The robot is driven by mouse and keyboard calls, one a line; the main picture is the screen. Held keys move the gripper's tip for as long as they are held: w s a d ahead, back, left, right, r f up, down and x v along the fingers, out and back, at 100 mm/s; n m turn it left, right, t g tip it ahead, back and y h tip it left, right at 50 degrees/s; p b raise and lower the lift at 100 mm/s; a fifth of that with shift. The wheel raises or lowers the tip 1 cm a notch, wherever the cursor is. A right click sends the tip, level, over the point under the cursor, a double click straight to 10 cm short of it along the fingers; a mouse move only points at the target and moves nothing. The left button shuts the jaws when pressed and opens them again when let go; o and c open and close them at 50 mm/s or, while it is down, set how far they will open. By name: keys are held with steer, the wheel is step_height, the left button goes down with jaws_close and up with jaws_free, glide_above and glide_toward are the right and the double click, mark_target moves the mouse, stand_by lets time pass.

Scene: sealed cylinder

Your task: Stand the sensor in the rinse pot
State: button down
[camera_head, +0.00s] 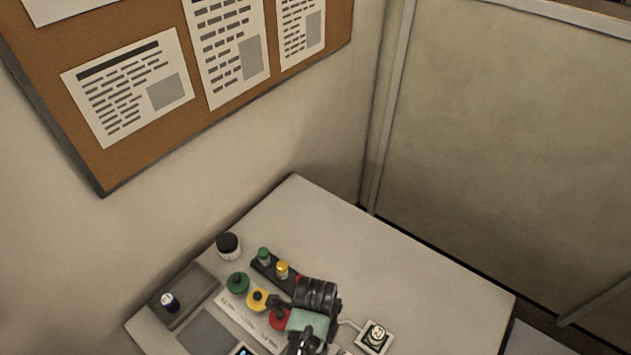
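My gripper and wrist (282,304) are at the bottom middle of the head view, seen from above over the table's coloured pots. The fingertips are small and partly hidden by my dark ribbed wrist, so whether they are open or hold anything cannot be told. I cannot identify the sensor for certain. A dark blue cylinder with a pale top (169,302) is on a grey tray (199,300) at the left. The rinse pot is also not certain; a white jar with a black top (228,246) stands near the table's back left edge.
Green (238,282), yellow (257,300) and red (279,319) round-topped pots stand in a row. A black rack (263,267) holds green-topped and yellow-topped vials. A square pale base (375,337) with a round piece is at right. The table (420,270) is clear at back and right.

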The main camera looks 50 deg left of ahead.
steer(key=shift+f, duration=0.2)
steer(key=c, duration=0.5)
jaws_free()
step_height(320, 180, up, 12)
steer(key=b, duration=0.1)
steer(key=shift+r, duration=0.2)
